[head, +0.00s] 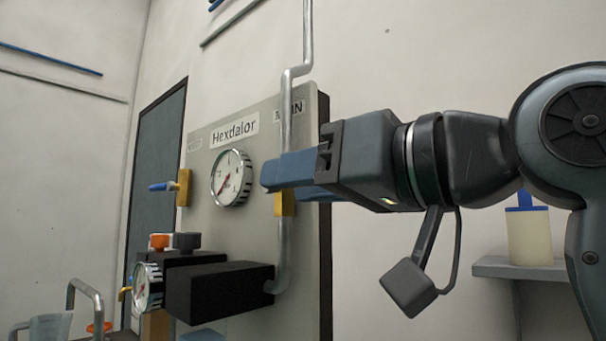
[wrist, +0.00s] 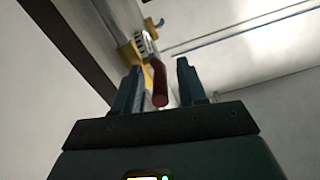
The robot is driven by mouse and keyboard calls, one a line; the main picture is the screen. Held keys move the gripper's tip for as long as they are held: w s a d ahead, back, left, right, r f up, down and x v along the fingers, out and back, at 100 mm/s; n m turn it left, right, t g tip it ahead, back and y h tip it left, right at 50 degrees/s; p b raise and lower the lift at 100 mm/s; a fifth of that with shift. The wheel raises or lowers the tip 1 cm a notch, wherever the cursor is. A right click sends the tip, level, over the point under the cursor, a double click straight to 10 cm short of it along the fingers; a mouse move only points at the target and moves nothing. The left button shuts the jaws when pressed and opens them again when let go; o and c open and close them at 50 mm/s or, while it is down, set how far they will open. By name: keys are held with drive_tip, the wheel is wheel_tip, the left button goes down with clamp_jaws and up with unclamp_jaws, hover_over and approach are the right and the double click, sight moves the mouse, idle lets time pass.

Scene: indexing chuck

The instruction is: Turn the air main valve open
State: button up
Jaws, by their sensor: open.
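The main valve's yellow body (head: 285,204) sits on the grey pipe below a partly covered label that seems to read MAIN. My gripper (head: 283,182) is in front of it and hides its handle in the head view. In the wrist view a red handle (wrist: 159,84) extends from the yellow valve body (wrist: 129,53) into the space between the two fingers of my gripper (wrist: 159,70). The fingers are open, with a visible gap on the right side of the handle. I cannot tell whether either finger touches it.
The Hexdalor panel (head: 208,162) carries a round gauge (head: 231,178) and a blue-handled yellow valve (head: 183,187). Below are a black block (head: 220,290), orange and dark knobs (head: 187,241) and a second gauge (head: 147,286). A shelf (head: 520,268) with a blue-topped container stands right.

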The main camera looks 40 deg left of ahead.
drive_tip(key=shift+c, duration=0.3)
clamp_jaws()
idle(0.4)
